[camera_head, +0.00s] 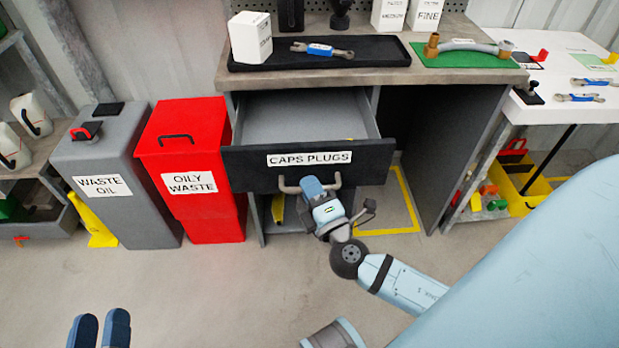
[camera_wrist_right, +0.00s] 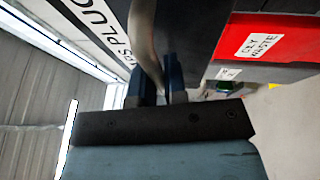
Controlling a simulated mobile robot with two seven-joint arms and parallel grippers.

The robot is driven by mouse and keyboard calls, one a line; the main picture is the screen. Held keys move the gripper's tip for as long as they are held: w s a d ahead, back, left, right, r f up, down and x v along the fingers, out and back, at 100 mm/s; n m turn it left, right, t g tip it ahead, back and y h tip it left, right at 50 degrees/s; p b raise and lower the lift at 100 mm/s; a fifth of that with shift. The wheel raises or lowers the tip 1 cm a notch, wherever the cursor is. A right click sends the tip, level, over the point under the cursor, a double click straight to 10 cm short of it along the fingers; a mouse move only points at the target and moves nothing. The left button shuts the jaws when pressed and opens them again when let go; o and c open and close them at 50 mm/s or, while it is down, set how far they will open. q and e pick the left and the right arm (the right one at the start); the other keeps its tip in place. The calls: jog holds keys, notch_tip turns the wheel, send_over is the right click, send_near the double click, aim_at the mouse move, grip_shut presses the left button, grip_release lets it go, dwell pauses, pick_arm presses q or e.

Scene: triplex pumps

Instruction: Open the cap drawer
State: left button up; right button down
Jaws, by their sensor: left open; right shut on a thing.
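The cap drawer (camera_head: 370,165), dark-fronted and labelled "CAPS PLUGS", is pulled well out of the workbench, and its grey inside shows. My right gripper (camera_head: 311,188) is at the grey bar handle (camera_head: 290,188) on the drawer front. In the right wrist view the fingers (camera_wrist_right: 160,90) are shut on the handle (camera_wrist_right: 143,42), with the label to the left. Something small and yellow shows at the drawer's right inside edge. My left gripper (camera_head: 99,330) is at the bottom left, open and empty, away from the drawer.
A red oily waste bin (camera_head: 190,150) and a grey waste oil bin (camera_head: 110,180) stand left of the drawer. A black tray (camera_head: 370,52) and green mat (camera_head: 465,58) lie on the workbench (camera_head: 440,83). The floor in front is clear.

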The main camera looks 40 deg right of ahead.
pick_arm(q)
jog(key=shift+r, duration=0.15)
pick_arm(e)
jog(key=shift+s+a, duration=0.1)
jog(key=shift+s, duration=0.1)
jog(key=c, duration=1.2)
grip_release()
